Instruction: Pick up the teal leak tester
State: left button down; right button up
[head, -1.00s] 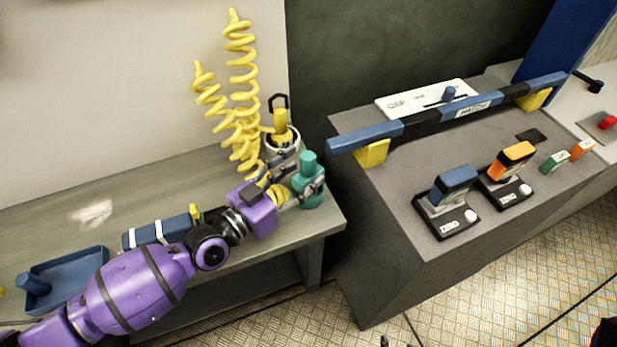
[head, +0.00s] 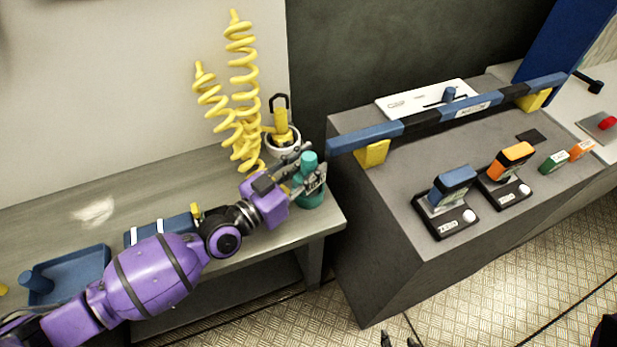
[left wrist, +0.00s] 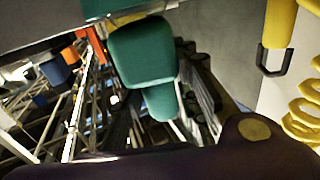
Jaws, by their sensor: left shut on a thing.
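The teal leak tester (head: 310,196) stands upright near the right front corner of the grey bench, in the head view. It has a wide body and a narrower rounded top. My left gripper (head: 310,174) reaches it from the left and is shut on it, with the fingers around its upper part. In the left wrist view the teal leak tester (left wrist: 143,52) fills the space between the fingers. I cannot tell any gap between its base and the bench. Two small dark tips at the head view's bottom edge look like my right gripper (head: 399,340); its state is unclear.
A white cup with a yellow-handled tool (head: 283,140) stands just behind the tester. Yellow coiled hoses (head: 243,95) hang behind. A blue case (head: 165,230) and a blue tray (head: 75,275) lie left on the bench. A grey console (head: 400,215) with a blue-black bar stands close right.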

aim_at(303, 160)
pick_arm(q)
jog(key=shift+r, duration=0.5)
notch_tip(303, 160, up, 2)
jog(key=shift+r+p, duration=0.25)
jog(key=shift+p, duration=0.25)
jog(key=s+r+p, duration=0.2)
jog(key=s+r, duration=0.7)
jog(key=s, duration=0.5)
jog(key=shift+r+p, duration=0.25)
jog(key=shift+p, duration=0.1)
jog(key=c, duration=2)
grip_release()
jog(key=shift+c, duration=0.2)
grip_shut()
pick_arm(e)
jog(key=r, duration=0.1)
jog(key=w+a+r, duration=0.1)
jog(key=r, duration=0.1)
jog(key=shift+w+a+r, duration=0.2)
jog(key=shift+w+r, duration=0.1)
jog(key=shift+w, duration=0.1)
